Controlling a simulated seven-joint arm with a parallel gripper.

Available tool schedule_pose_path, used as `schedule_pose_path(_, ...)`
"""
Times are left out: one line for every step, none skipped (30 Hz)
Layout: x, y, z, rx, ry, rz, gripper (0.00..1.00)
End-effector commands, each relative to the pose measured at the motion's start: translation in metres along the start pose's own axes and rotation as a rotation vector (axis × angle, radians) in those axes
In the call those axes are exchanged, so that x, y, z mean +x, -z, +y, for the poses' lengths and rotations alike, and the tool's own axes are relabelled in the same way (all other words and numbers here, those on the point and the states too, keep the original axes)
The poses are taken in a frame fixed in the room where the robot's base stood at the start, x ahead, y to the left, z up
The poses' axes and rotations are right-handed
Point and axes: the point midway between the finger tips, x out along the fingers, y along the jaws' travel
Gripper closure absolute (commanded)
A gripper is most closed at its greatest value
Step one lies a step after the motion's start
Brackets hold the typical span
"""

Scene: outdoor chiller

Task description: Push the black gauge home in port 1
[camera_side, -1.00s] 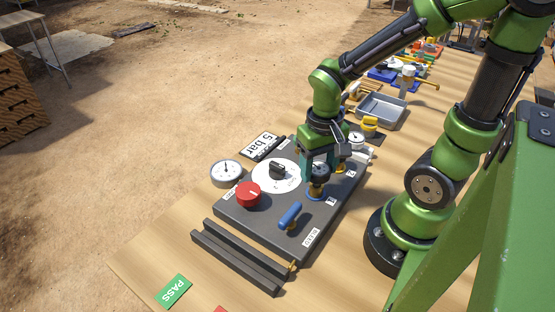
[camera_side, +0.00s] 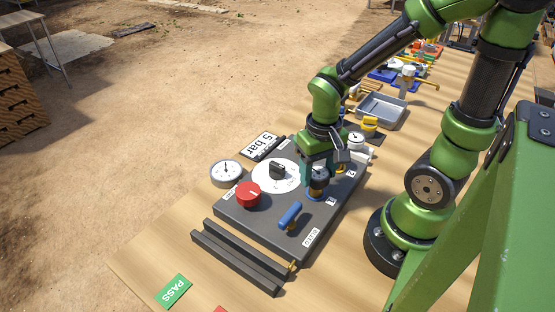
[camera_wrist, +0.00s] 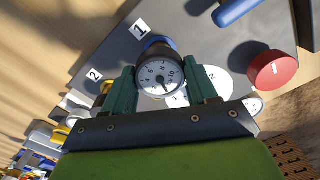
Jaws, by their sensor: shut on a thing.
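The black gauge (camera_side: 319,184) has a round white dial, which faces the camera in the wrist view (camera_wrist: 160,78). My gripper (camera_wrist: 163,88) is shut on it, with one green finger on each side of the dial. In the side view my gripper (camera_side: 320,172) points down and partly covers the gauge. The gauge stands over port 1 (camera_side: 314,197), a blue ring on the dark panel (camera_side: 262,225) beside the "1" label (camera_side: 331,200). The blue ring also shows behind the gauge in the wrist view (camera_wrist: 155,41). How deep the gauge sits cannot be told.
On the panel are a red knob (camera_side: 248,195), a blue lever (camera_side: 290,215) and a black selector (camera_side: 277,171) on a white disc. A white-faced gauge (camera_side: 226,173) lies left of the panel. A dark rail (camera_side: 240,258) runs along the front. A grey tray (camera_side: 382,111) stands behind.

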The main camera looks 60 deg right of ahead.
Motion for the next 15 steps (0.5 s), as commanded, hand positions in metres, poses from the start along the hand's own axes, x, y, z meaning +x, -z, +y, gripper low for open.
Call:
schedule_pose_path(0.0018, -0.0003, 0.0000, 0.000, 0.000, -0.001, 0.97)
schedule_pose_path(0.0027, -0.0002, -0.0001, 0.000, 0.000, -0.001, 0.97)
schedule_pose_path(0.0032, -0.0001, -0.0001, 0.000, 0.000, 0.000, 0.97)
schedule_pose_path(0.0029, 0.0001, -0.0002, 0.000, 0.001, 0.001, 0.97)
schedule_pose_path(0.0028, 0.0001, -0.0002, 0.000, 0.001, 0.001, 0.97)
schedule_pose_path(0.0027, 0.0001, -0.0002, 0.000, 0.001, 0.001, 0.97)
schedule_pose_path(0.0026, 0.0001, -0.0002, 0.000, 0.001, 0.001, 0.40)
schedule_pose_path(0.0026, 0.0001, -0.0002, 0.000, 0.001, 0.001, 0.35)
schedule_pose_path(0.0026, 0.0001, -0.0002, 0.000, 0.001, 0.001, 0.29)
schedule_pose_path(0.0026, 0.0001, -0.0002, 0.000, 0.001, 0.001, 0.24)
schedule_pose_path(0.0025, 0.0001, -0.0002, 0.000, 0.001, 0.001, 0.20)
schedule_pose_path(0.0025, 0.0001, -0.0002, 0.000, 0.001, 0.001, 0.14)
schedule_pose_path(0.0025, 0.0001, -0.0002, 0.000, 0.001, 0.001, 0.13)
schedule_pose_path(0.0025, 0.0001, -0.0002, 0.000, 0.001, 0.001, 0.13)
schedule_pose_path(0.0025, 0.0001, -0.0002, 0.000, 0.001, 0.001, 0.13)
